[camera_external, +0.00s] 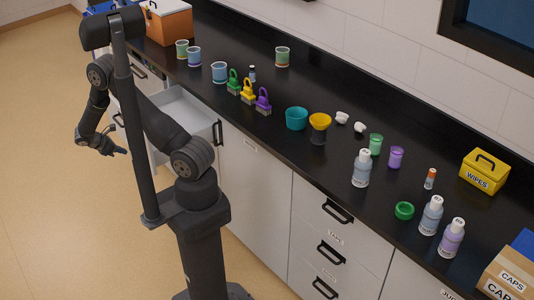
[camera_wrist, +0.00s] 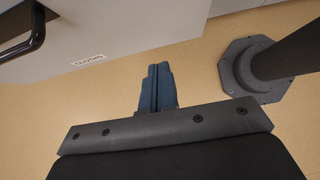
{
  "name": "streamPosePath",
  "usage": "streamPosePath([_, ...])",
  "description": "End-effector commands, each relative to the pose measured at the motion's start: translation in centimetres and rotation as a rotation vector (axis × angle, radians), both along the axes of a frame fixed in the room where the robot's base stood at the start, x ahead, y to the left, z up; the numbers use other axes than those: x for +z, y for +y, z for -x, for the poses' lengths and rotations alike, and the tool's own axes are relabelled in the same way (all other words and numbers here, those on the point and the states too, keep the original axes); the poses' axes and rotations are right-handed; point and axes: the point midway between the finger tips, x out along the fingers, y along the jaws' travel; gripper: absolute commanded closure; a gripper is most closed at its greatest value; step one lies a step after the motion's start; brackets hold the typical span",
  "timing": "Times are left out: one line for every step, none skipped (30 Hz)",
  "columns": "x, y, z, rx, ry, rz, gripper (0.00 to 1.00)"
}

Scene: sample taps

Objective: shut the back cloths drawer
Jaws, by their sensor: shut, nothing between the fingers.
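The cloths drawer (camera_external: 185,108) is pulled open from the white counter at the left in the external view. My arm's column and links hide part of it. In the wrist view its front (camera_wrist: 130,40) fills the upper left, with a label reading CLOTHS (camera_wrist: 88,60) and a black bar handle (camera_wrist: 24,34). My gripper (camera_external: 122,152) is low over the floor, outside the drawer and in front of its front panel. In the wrist view the blue fingers (camera_wrist: 158,66) are together, empty, and apart from the handle, to the right of the label.
A black countertop (camera_external: 330,160) holds cups, weights, bottles, a yellow wipes box (camera_external: 484,172) and an orange cooler (camera_external: 168,22). A closed cupboard door (camera_external: 250,190) and drawers with black handles (camera_external: 338,212) stand below it. The tan floor (camera_external: 45,120) at left is clear.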

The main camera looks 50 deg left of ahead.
Motion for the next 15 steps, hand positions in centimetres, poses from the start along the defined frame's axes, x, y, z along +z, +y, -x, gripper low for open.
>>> streamPosePath([-0.9,-0.1,-1.0,-0.001,-0.002,0.003,1.00])
streamPosePath([-1.4,-0.1,-1.4,-0.002,-0.002,0.004,1.00])
streamPosePath([-2.0,-0.1,-2.0,-0.003,-0.001,0.003,1.00])
streamPosePath([-2.4,-0.1,-2.4,-0.001,-0.002,0.003,1.00])
streamPosePath([-2.8,-0.1,-2.8,-0.001,-0.002,0.003,1.00])
streamPosePath([-3.1,0.0,-3.4,-0.001,-0.001,0.001,1.00])
streamPosePath([-2.9,0.0,-4.0,-0.002,0.000,-0.001,1.00])
streamPosePath([-2.9,0.0,-4.4,-0.001,0.000,-0.001,1.00])
streamPosePath([-2.9,0.0,-5.0,-0.001,-0.001,0.000,1.00])
streamPosePath([-2.9,-0.1,-5.4,-0.001,-0.001,0.000,1.00])
streamPosePath([-2.9,0.0,-5.7,-0.001,-0.001,0.000,1.00])
streamPosePath([-2.9,0.0,-6.0,-0.001,0.000,-0.001,1.00])
streamPosePath([-2.9,0.0,-6.3,0.001,0.000,-0.001,1.00])
streamPosePath([-2.9,0.0,-6.5,0.001,0.000,-0.001,1.00])
streamPosePath([-2.9,0.0,-6.7,0.001,0.000,-0.001,1.00])
